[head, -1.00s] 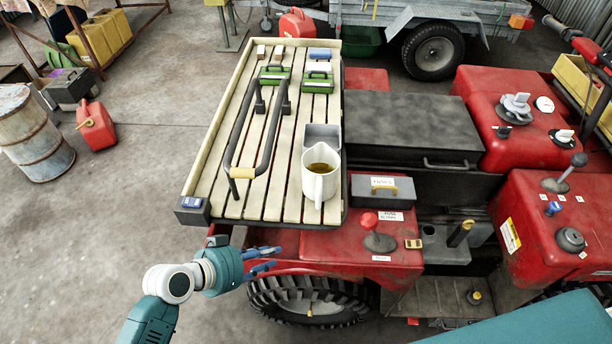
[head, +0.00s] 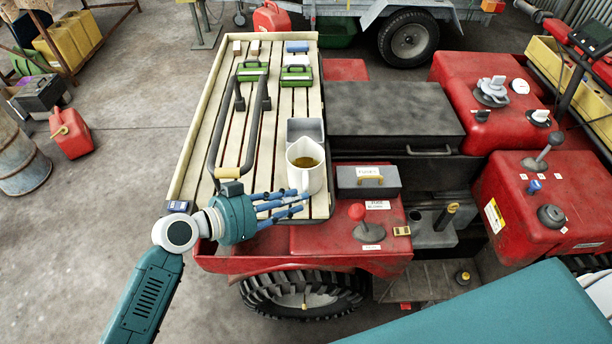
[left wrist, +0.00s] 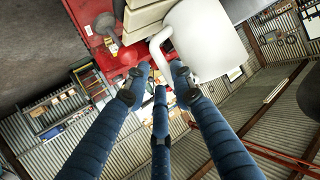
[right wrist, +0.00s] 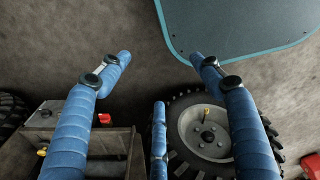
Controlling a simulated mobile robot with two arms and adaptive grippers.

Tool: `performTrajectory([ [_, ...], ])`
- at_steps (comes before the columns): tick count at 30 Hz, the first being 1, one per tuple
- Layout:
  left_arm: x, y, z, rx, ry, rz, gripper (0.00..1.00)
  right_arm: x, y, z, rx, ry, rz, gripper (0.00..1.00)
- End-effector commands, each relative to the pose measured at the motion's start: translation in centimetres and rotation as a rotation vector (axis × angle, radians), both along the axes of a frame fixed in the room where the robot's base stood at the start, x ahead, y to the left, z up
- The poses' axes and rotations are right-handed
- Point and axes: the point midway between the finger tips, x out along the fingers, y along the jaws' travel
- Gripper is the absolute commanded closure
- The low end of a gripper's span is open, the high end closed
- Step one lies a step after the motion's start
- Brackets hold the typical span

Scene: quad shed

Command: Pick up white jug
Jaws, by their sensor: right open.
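The white jug (head: 306,178), with brown liquid inside, stands upright on the slatted wooden rack at its near right end. My left gripper (head: 296,203) is just in front of the jug, its blue fingers pointing right toward the jug's lower part. In the left wrist view the jug (left wrist: 212,38) is close beyond the fingers, and its handle (left wrist: 163,52) shows between the spread fingertips (left wrist: 160,72). I cannot tell whether they touch it. My right gripper (right wrist: 160,70) is open and empty, seen only in the right wrist view, above the floor and a wheel.
A grey open box (head: 304,128) stands right behind the jug. A black rail (head: 212,150) rises from the rack (head: 200,120) on the jug's left. A grey case (head: 350,190) is close on its right. A red knob (head: 357,212) stands up nearby on the red bodywork.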

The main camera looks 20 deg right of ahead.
Motion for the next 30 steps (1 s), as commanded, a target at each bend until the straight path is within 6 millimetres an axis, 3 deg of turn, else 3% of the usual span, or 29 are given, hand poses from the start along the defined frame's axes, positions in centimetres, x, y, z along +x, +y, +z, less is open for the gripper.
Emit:
performTrajectory([
  [9,1.4,-3.7,-1.9,-0.002,0.001,0.001,0.76,-0.1,-0.6,-0.6,-0.006,0.002,-0.001,0.35],
  [18,1.6,-4.3,-2.2,0.002,0.001,0.001,0.76,-0.1,-0.6,-0.6,-0.007,0.003,-0.003,0.35],
  [23,1.6,-4.2,-2.1,0.002,0.001,0.001,1.0,-0.2,-0.2,-0.6,-0.002,0.003,-0.004,0.35],
  [30,1.6,-4.3,-1.9,-0.001,-0.002,0.001,1.0,-0.2,0.4,-0.6,0.004,0.003,-0.006,0.35],
])
